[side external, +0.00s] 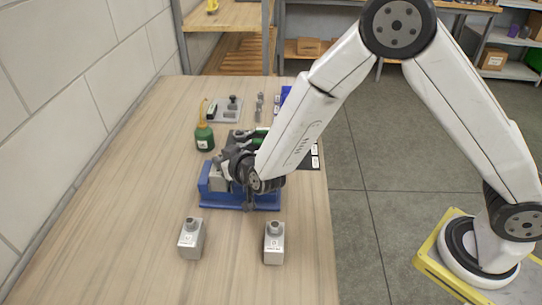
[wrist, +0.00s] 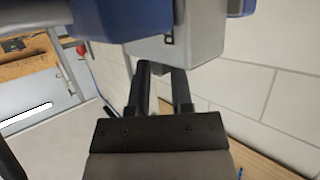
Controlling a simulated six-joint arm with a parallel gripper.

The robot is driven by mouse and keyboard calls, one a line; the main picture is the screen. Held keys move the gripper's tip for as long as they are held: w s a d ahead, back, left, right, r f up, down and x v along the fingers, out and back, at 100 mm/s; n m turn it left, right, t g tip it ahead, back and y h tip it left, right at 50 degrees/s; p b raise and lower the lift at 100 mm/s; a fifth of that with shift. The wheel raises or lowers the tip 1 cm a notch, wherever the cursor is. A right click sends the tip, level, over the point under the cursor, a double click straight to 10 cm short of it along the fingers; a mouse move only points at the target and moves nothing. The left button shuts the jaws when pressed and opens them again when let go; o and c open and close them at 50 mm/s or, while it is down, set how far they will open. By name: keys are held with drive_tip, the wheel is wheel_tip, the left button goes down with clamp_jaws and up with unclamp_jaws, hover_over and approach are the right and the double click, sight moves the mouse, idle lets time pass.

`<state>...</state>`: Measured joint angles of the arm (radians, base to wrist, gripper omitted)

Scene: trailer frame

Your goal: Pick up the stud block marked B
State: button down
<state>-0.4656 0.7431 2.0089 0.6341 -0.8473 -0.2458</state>
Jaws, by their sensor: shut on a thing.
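My gripper (side external: 240,168) is over the blue vise (side external: 212,197) on the bench. In the wrist view, my gripper (wrist: 160,75) has its two dark fingers shut on the short stud of a grey block (wrist: 195,40). The block carries a small dark mark that looks like a B. Blue vise parts (wrist: 115,18) show on both sides of it; I cannot tell whether they touch it. In the side view my wrist hides most of this block. Two other grey stud blocks stand upright at the front, one left (side external: 191,240) and one right (side external: 273,245); their marks are unreadable.
A green oil bottle (side external: 204,138) stands behind the vise. A grey tray (side external: 225,111) with small parts lies farther back. A dark mat with white labels (side external: 314,157) lies at the bench's right edge. A wall runs along the left. The front left of the bench is clear.

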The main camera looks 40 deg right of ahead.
drive_tip(key=shift+r, duration=0.2)
idle(0.6)
wheel_tip(320, 180, up, 10)
idle(0.7)
drive_tip(key=shift+f, duration=0.1)
drive_tip(key=shift+a, duration=0.1)
idle(0.4)
